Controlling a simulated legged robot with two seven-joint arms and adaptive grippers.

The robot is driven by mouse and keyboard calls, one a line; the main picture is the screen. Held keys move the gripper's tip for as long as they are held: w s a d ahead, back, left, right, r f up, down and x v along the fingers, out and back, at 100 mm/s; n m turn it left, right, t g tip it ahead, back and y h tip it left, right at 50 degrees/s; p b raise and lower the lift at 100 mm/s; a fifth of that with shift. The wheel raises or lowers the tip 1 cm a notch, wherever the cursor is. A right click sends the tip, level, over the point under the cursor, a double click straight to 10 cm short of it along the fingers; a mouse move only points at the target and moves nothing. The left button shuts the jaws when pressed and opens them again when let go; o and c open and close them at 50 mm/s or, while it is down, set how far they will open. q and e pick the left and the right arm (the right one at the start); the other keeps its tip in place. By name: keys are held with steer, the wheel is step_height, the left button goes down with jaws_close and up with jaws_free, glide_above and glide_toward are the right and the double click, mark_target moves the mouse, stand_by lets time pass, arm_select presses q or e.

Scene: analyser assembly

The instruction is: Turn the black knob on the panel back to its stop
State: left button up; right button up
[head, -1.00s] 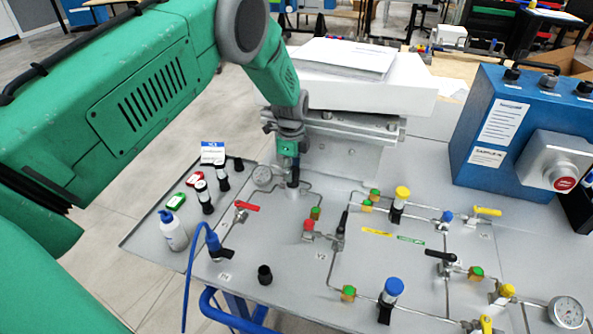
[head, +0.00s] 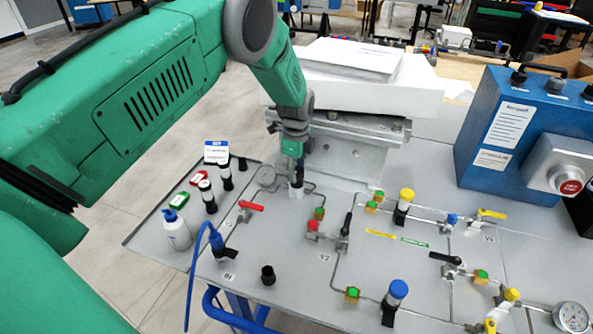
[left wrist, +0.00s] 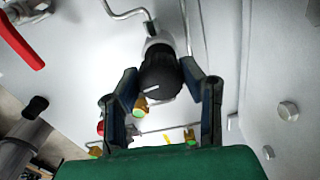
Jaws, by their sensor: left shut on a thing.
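The black knob (left wrist: 160,75) with a white line on its face shows in the left wrist view, on a metal fitting joined to a bent pipe. My left gripper (left wrist: 162,82) has one finger on each side of the knob and is shut on it. In the head view my left gripper (head: 295,172) reaches down to the back of the grey panel (head: 300,262), beside a round gauge. There the gripper hides most of the knob. My right gripper is not in view.
A red-handled valve (head: 250,206) and a round gauge (head: 267,177) stand close left of the gripper. Pipes with coloured fittings and a black-handled valve (head: 346,225) lie to the right. A metal block under a white box (head: 350,85) rises close behind.

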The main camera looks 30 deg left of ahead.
mark_target(297, 169)
arm_select(q)
steer(key=o, duration=1.1)
steer(key=shift+d+f, duration=0.1)
steer(key=shift+c, duration=0.2)
steer(key=shift+o, duration=0.4)
steer(key=shift+w, duration=0.15)
step_height(297, 169, up, 12)
steer(key=shift+f, duration=0.15)
